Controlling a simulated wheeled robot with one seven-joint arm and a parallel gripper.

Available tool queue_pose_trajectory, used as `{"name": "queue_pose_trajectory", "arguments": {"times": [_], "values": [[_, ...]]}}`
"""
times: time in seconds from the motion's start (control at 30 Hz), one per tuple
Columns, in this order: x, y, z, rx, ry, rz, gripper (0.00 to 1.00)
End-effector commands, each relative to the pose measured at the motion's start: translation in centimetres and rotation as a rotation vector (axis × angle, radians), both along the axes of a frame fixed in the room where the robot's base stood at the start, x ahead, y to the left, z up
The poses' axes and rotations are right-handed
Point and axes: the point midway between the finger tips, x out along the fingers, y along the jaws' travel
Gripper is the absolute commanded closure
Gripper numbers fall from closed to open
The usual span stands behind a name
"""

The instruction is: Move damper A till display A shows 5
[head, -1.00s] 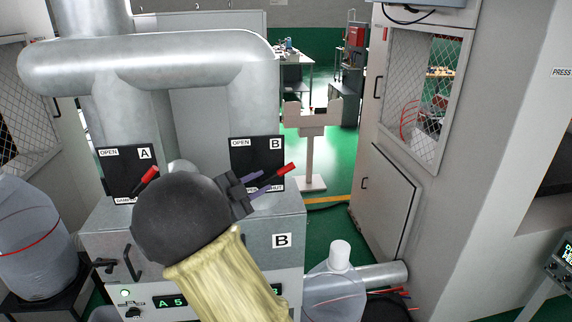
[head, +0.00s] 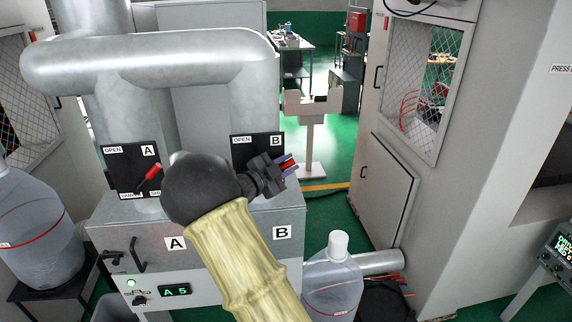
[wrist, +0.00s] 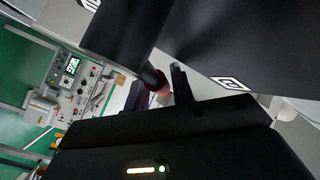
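Damper A's black plate (head: 118,165) stands at the left on the duct box. Its red handle (head: 149,178) points up and right, with nothing gripping it. Display A (head: 175,291) reads "A 5" in green. Damper B's plate (head: 243,148) is to the right, partly hidden by my wrist. My gripper (head: 289,164) is at damper B's red handle (head: 286,167), with a purple finger close on each side; it looks shut on it. The wrist view also shows the red handle (wrist: 158,86) between the fingers. My arm hides display B.
Large metal ducts (head: 150,58) rise behind the plates. A clear bottle (head: 334,285) and a horizontal pipe (head: 377,262) stand right of the box. Another large bottle (head: 38,220) is at the left. Green floor (head: 335,215) is open behind.

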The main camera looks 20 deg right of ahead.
Motion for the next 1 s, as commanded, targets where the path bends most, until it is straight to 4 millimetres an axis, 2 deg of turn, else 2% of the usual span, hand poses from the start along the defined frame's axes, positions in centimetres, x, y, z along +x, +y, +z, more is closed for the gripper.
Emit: {"name": "queue_pose_trajectory", "arguments": {"times": [0.03,0.1,0.8,0.83,0.87,1.0], "values": [[0.00,0.02,0.01,0.000,0.000,0.000,0.87],[0.00,0.03,0.01,0.000,0.000,0.000,1.00],[-0.03,-0.09,-0.34,0.048,-0.013,0.002,1.00],[-0.03,-0.09,-0.34,0.048,-0.013,0.002,0.78],[-0.03,-0.09,-0.34,0.048,-0.013,0.002,0.73],[-0.04,-0.10,-0.34,0.047,-0.013,0.001,0.73]]}}
